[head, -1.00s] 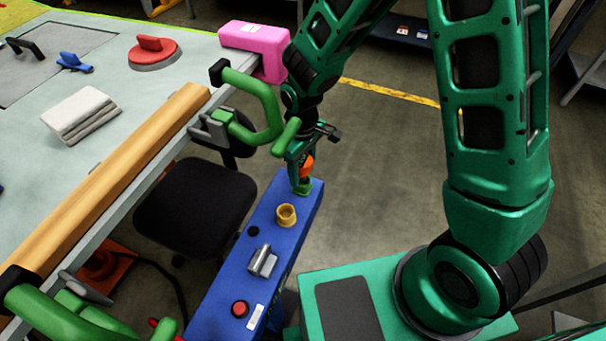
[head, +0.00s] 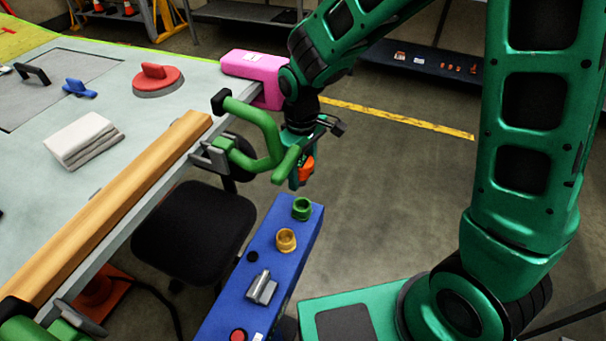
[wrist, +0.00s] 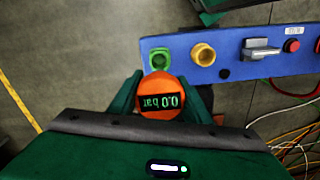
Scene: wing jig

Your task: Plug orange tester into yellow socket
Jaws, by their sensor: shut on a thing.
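The orange tester (head: 306,169) is held in my gripper (head: 299,176), in the air above the far end of the blue panel. In the wrist view the tester (wrist: 162,96) sits between the two fingers of my gripper (wrist: 163,92), and its display reads "0.0 bar". The yellow socket (head: 286,240) is on the blue panel and looks empty; it also shows in the wrist view (wrist: 203,54). The green socket (head: 302,208) beside it at the panel's far end looks empty too. The tester is apart from both sockets. Its lower end is hidden in the wrist view.
The blue panel (head: 235,295) also carries a grey lever (head: 262,288) and a red button (head: 238,335). A green clamp (head: 262,125) on the table edge stands close to my gripper. A pink block (head: 255,72) and black chair (head: 195,225) are near.

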